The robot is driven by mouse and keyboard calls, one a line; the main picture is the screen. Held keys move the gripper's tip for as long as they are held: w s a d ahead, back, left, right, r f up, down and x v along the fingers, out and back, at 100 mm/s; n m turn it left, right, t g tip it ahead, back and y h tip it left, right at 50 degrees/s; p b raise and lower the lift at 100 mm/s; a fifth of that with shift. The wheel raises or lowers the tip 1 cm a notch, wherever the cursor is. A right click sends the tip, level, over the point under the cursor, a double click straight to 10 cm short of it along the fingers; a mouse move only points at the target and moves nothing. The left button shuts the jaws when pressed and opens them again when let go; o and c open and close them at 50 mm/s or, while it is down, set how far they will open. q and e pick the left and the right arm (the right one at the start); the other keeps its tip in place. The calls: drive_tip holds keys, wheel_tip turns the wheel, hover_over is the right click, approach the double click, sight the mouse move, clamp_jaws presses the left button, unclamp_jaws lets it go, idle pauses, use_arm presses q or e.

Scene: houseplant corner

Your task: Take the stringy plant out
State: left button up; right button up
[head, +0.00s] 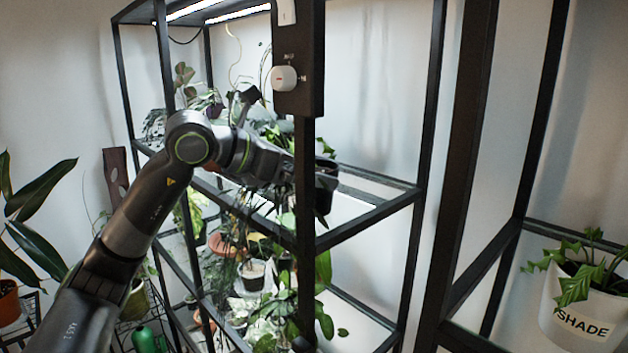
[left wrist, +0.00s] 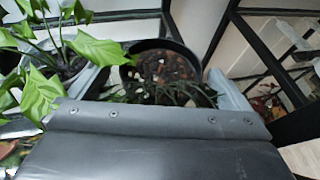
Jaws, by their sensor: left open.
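My left arm comes in from the left of the head view. Its gripper (head: 325,184) is at the shelf's middle level, partly behind the front post. In the left wrist view the open fingers (left wrist: 165,88) stand on either side of a dark round pot (left wrist: 160,46). The pot holds brown chunky soil and thin dark stringy leaves (left wrist: 165,94). Its lower part is hidden behind my gripper body, and I cannot tell whether the fingers touch it. My right gripper is not in view.
A broad-leaved green plant (left wrist: 42,90) crowds the left finger. The black shelf frame (head: 428,100) has posts and rails close around my gripper. Several potted plants fill the lower shelf (head: 250,275). A white pot marked SHADE (head: 585,322) stands at the right.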

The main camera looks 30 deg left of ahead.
use_arm(q)
drive_tip(key=shift+p+x, duration=0.4)
drive_tip(key=shift+x, duration=0.9)
drive_tip(key=shift+c, duration=0.3)
drive_tip(key=c, duration=1.1)
drive_tip(key=shift+r, duration=0.1)
